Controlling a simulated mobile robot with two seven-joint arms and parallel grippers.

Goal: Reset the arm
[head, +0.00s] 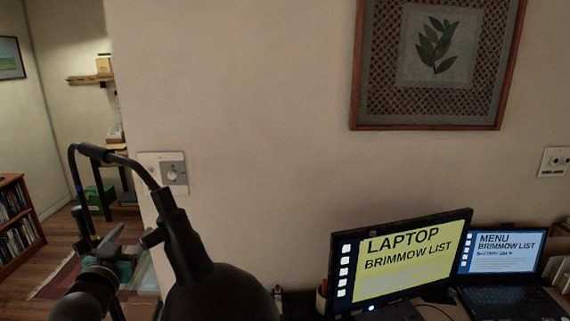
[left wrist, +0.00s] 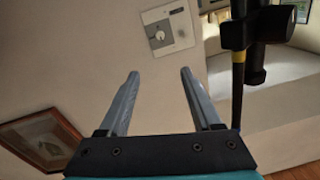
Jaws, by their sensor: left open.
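My left gripper (head: 112,240) shows small at the lower left of the head view, partly hidden by dark parts in front of it. In the left wrist view its two grey fingers (left wrist: 158,78) stand apart with nothing between them. It is open and empty. Beyond the fingertips in that view is a pale wall with a switch plate (left wrist: 168,28). My right gripper is not in either view.
The wall switch (head: 173,174) and a framed leaf picture (head: 436,65) are on the wall. A monitor (head: 398,262) and a laptop (head: 500,265) stand at the lower right. A bookcase (head: 18,222) stands at the far left, near some open floor.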

